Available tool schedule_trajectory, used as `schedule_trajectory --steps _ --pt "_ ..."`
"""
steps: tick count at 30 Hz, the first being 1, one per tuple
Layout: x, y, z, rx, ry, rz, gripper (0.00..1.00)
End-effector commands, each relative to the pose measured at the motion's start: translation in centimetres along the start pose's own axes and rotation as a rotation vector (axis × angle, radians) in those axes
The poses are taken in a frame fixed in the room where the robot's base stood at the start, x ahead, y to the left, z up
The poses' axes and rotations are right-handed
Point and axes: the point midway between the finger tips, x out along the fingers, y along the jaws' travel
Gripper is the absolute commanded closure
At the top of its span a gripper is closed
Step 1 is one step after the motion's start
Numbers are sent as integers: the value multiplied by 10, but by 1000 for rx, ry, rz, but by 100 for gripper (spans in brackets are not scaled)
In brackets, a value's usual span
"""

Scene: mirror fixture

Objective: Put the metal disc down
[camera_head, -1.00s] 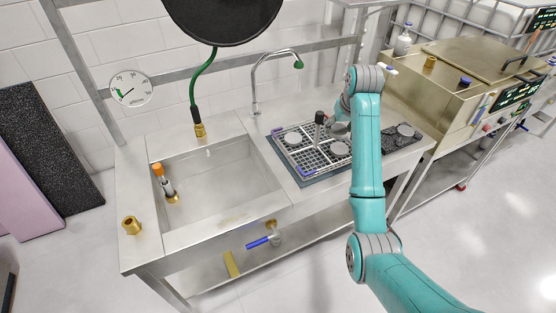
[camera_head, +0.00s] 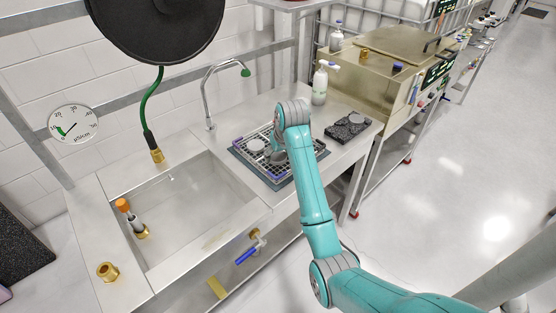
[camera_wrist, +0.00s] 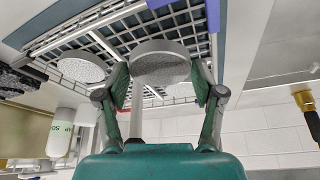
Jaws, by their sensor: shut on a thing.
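My gripper (camera_wrist: 162,88) is shut on a grey metal disc (camera_wrist: 160,60), with one finger on each side of its rim. The disc is over the wire-grid rack (camera_wrist: 110,30); I cannot tell whether it touches the grid. A second grey disc (camera_wrist: 82,68) sits on the rack beside it. There my gripper (camera_head: 278,150) is over the rack's right part, mostly hidden by my wrist.
A dark foam tray (camera_head: 338,133) with a disc lies right of the rack. A white bottle (camera_head: 320,88) stands behind it. The faucet (camera_head: 208,95) rises behind the sink (camera_head: 190,215).

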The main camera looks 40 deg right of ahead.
Motion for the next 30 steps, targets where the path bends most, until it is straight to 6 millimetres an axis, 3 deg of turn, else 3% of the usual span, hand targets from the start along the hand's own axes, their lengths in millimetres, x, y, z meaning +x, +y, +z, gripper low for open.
schedule_trajectory --steps 6,17,18,30 --pt "24 0 11 0 -2 0 72" --pt "28 0 12 0 -1 0 72" --pt "28 0 12 0 -1 0 25" --pt "25 0 10 0 0 0 22"
